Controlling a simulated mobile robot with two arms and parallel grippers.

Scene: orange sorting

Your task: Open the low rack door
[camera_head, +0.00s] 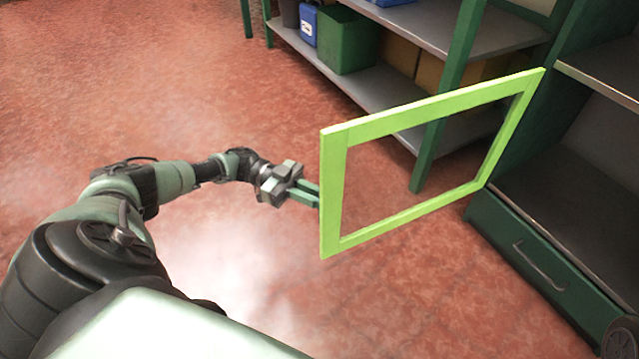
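The low rack door (333,195) is a bright green rectangular frame with an open middle. It stands swung out from the dark green rack (530,245) at the right, and its far right edge meets the rack's upright. My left gripper (311,196) is at the door's free left edge, at about mid height. Its fingertips reach the edge and are partly hidden there, so I cannot tell whether they grip it. My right gripper is not in view.
Inside the rack is a grey shelf (560,200), with a closed drawer (540,268) below it. Behind the door stands another shelf unit (385,95) with a green bin (347,40) and cardboard boxes. The red floor (240,95) left of the door is clear.

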